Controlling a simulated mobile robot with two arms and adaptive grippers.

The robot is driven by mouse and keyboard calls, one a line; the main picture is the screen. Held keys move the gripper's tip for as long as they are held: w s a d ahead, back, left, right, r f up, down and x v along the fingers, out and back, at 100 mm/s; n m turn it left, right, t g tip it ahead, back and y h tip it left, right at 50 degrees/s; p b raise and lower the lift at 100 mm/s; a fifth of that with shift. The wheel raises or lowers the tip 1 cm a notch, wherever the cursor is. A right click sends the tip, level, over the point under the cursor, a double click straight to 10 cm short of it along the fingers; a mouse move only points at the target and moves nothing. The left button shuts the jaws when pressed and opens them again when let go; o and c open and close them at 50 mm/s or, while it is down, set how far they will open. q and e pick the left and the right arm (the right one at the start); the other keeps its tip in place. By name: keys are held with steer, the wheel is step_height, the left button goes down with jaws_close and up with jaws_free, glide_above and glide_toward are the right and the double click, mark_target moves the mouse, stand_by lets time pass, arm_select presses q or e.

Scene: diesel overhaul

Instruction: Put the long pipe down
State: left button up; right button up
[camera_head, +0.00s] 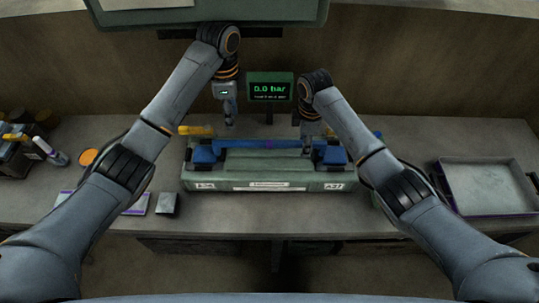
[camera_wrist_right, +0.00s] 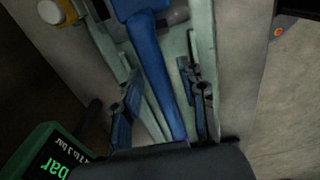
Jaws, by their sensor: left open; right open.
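The long pipe (camera_head: 250,143) is blue with a purple band and lies level across the green bench fixture (camera_head: 264,176), between two blue end blocks. In the right wrist view the blue pipe (camera_wrist_right: 158,80) runs between the two dark fingers of my right gripper (camera_wrist_right: 163,90). My right gripper (camera_head: 311,138) is open around the pipe near its right end; contact cannot be told. My left gripper (camera_head: 230,116) is open and empty, above and behind the left part of the pipe, apart from it.
A small display (camera_head: 270,91) reading 0.0 bar stands behind the fixture. A grey tray (camera_head: 487,208) lies at the right. A small grey block (camera_head: 167,204) and an orange-topped round item (camera_head: 88,157) are at the left. Bare bench (camera_head: 235,212) lies in front of the fixture.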

step_height(320, 180, up, 11)
steer(key=shift+f, duration=0.2)
stand_by(0.5)
